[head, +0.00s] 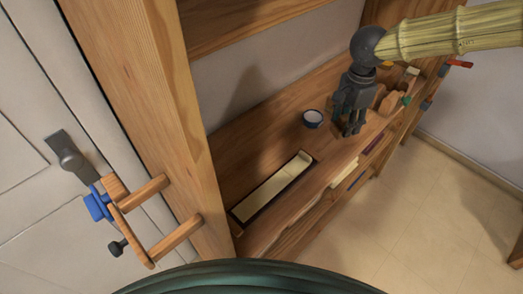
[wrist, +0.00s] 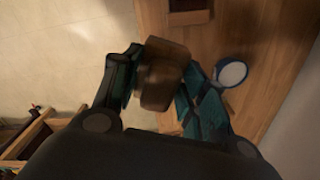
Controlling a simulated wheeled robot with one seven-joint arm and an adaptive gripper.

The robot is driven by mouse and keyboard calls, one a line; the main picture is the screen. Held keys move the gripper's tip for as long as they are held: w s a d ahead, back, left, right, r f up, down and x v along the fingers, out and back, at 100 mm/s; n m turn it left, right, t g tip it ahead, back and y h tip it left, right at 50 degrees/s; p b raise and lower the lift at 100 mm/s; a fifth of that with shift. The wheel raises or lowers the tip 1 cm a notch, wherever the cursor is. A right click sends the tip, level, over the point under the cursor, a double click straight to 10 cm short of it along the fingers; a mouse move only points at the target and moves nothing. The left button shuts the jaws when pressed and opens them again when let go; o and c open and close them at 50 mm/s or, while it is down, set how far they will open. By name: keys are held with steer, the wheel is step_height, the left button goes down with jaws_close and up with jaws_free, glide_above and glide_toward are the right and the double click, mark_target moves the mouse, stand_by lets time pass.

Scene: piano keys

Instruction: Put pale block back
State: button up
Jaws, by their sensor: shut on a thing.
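My gripper (head: 350,130) is above the wooden shelf top, right of the small cup. In the wrist view my gripper (wrist: 160,90) is shut on a block (wrist: 160,75), which looks brown in the shade and seems stepped in shape. In the head view the block is mostly hidden by the fingers. A long dark-rimmed tray (head: 233,213) holding cream, key-like pieces (head: 273,190) lies on the shelf, left of and nearer than my gripper. The tray's dark end (wrist: 190,18) seems to show at the top of the wrist view.
A small white and blue cup (head: 313,118) stands between tray and gripper; it also shows in the wrist view (wrist: 232,72). Wooden and coloured pieces (head: 391,101) crowd the shelf at right. A wooden post (head: 160,100) and a door with handle (head: 68,155) are at left.

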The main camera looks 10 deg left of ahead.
steer(key=s+a+f+m+b, duration=0.1)
steer(key=s+a+f+m, duration=0.1)
steer(key=s+a+m, duration=0.3)
steer(key=s+a+f+m+b, duration=0.2)
steer(key=s+a+m, duration=0.3)
steer(key=a+m, duration=0.3)
steer(key=s+a+f+m+b, duration=0.2)
steer(key=s+a+m, duration=0.3)
steer(key=m, duration=0.6)
steer(key=shift+a+f+m, duration=0.3)
steer(key=shift+a+f, duration=0.2)
steer(key=shift+a, duration=0.25)
steer(key=shift+s+a+f+m+b, duration=0.2)
steer(key=shift+s+a+m, duration=0.15)
steer(key=shift+m, duration=0.2)
steer(key=shift+s+a+f+m+b, duration=0.1)
steer(key=shift+s+a+m+b, duration=0.15)
steer(key=shift+m, duration=0.3)
steer(key=w+a+p, duration=0.1)
steer(key=w, duration=0.4)
steer(key=w+a+f+p, duration=0.1)
steer(key=w, duration=0.4)
steer(key=w+a+p, duration=0.1)
steer(key=w+p, duration=0.1)
steer(key=w, duration=0.3)
steer(key=shift+f, duration=0.2)
steer(key=shift+w+f, duration=0.2)
steer(key=shift+f+p, duration=0.65)
steer(key=shift+f, duration=0.95)
steer(key=shift+f, duration=0.1)
